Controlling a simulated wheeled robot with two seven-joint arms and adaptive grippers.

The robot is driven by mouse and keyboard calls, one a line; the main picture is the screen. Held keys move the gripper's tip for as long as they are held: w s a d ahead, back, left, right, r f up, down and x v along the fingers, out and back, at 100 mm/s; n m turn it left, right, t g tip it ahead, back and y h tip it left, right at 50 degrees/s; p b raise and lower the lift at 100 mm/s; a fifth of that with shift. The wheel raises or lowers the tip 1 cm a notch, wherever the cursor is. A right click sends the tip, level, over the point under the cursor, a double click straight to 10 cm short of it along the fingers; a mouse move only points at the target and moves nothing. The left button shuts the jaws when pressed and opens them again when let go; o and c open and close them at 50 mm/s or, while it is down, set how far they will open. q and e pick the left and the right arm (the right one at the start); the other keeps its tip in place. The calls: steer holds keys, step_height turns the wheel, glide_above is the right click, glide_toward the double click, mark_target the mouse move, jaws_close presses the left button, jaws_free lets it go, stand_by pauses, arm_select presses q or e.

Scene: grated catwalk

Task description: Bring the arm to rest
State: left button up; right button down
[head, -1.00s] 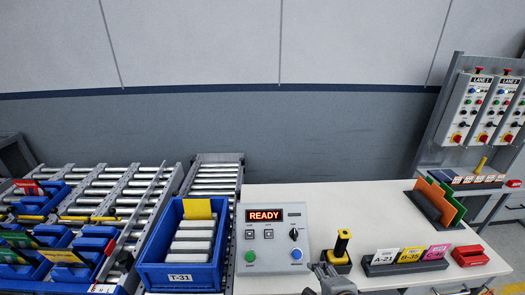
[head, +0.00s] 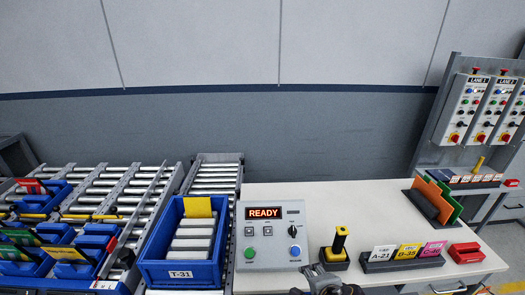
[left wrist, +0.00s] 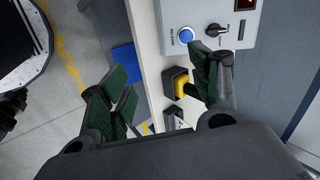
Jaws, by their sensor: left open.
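My left gripper (head: 318,272) shows at the bottom edge of the head view, low in front of the table's front edge, mostly cut off. In the left wrist view its green-padded fingers (left wrist: 168,92) stand wide apart with nothing between them. Beyond them are the table's edge, a yellow-and-black handheld device (head: 339,243) in its black holder, and the control box (head: 270,237). The device also shows in the left wrist view (left wrist: 181,84), apart from the fingers as far as I can tell. My right gripper is not in view.
The control box's display reads READY. A blue tote (head: 181,273) marked T-31 stands left of it on rollers. A card holder (head: 403,259) and a red box (head: 467,253) stand to the right. The white tabletop (head: 350,205) is clear behind. Blue bins crowd the left conveyor.

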arm_select(q)
steer(key=s+a+f+n+g, duration=0.15)
steer(key=a+f+n, duration=0.3)
steer(key=a, duration=0.75)
steer(key=s+a+f+n+g, duration=0.1)
steer(key=s+a+f+n, duration=0.3)
steer(key=a, duration=0.8)
steer(key=s+a+f+n+g, duration=0.1)
steer(key=a+f+n+g, duration=0.3)
steer(key=a, duration=0.7)
step_height(320, 180, down, 34)
steer(key=s+n+b, duration=0.1)
steer(key=s+b, duration=0.1)
steer(key=s, duration=0.1)
steer(key=s+a+f+b, duration=0.1)
steer(key=s+a+f, duration=0.1)
steer(key=s+f, duration=0.8)
steer(key=s+a+f+b, duration=0.1)
steer(key=s+a+f, duration=0.1)
steer(key=s+f, duration=0.9)
steer(key=shift+s+a+f+h, duration=0.2)
steer(key=shift+s+h, duration=0.05)
steer(key=shift+h, duration=0.05)
